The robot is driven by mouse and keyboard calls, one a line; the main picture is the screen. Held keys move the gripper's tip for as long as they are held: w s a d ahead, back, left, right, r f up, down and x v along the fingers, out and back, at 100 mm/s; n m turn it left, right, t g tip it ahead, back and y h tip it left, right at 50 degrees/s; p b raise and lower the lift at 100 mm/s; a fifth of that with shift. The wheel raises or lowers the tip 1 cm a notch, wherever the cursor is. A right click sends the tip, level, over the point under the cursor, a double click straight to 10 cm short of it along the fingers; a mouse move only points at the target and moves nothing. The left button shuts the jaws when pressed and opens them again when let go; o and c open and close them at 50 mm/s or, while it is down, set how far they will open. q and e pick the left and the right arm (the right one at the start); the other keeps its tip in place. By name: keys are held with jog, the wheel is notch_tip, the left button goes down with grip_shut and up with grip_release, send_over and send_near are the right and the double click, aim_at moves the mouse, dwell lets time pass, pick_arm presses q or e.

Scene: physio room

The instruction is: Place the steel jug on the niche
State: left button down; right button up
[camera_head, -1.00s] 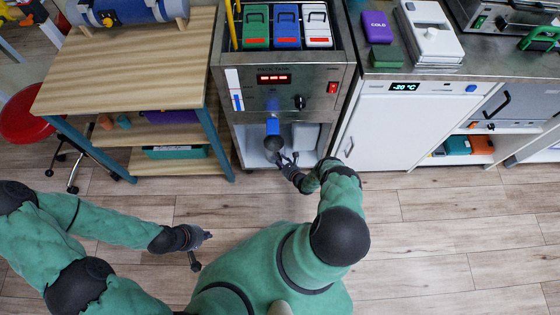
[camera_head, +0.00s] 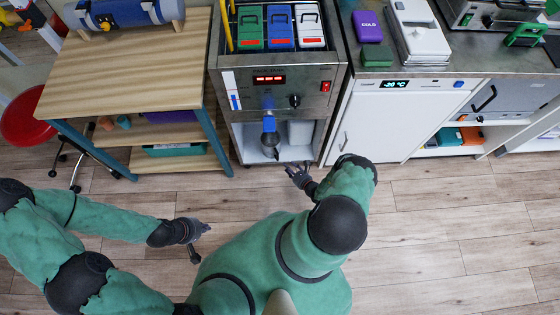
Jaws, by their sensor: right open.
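The steel jug (camera_head: 270,142) shows as a small dark grey rounded shape under the blue tap (camera_head: 269,121) of the steel machine. It is in the niche (camera_head: 247,150), the pale recess low in the machine's front; the tap partly hides it, and its contact with the floor is hard to see. My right gripper (camera_head: 298,174) is open and empty, just in front of the niche and apart from the jug. My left gripper (camera_head: 202,243) is open and empty above the floor, left of my body.
A wooden table (camera_head: 130,60) with shelves stands left of the machine, with a red stool (camera_head: 28,118) beside it. A white freezer cabinet (camera_head: 385,125) stands close on the right. The wooden floor in front is clear.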

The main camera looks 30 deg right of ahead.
jog(key=s+a+r+n+g+y, duration=0.1)
jog(key=a+r+n+g+y, duration=0.4)
jog(key=a, duration=0.5)
jog(key=s+a+r+n+g+y, duration=0.2)
jog(key=a+r+n+g+y, duration=0.15)
jog(key=a+n, duration=0.5)
jog(key=s+a+r+n+g+h, duration=0.3)
jog(key=s+a+r+n+g, duration=0.1)
jog(key=s+r+n+g, duration=0.5)
jog(key=a+r+n+t+h, duration=0.2)
jog(key=a+r+n+t, duration=0.1)
jog(key=r+n, duration=0.7)
notch_tip(320, 180, up, 4)
jog(key=shift+w+f+n+t, duration=0.1)
jog(key=shift+w+n+t, duration=0.3)
jog(key=shift+t, duration=0.25)
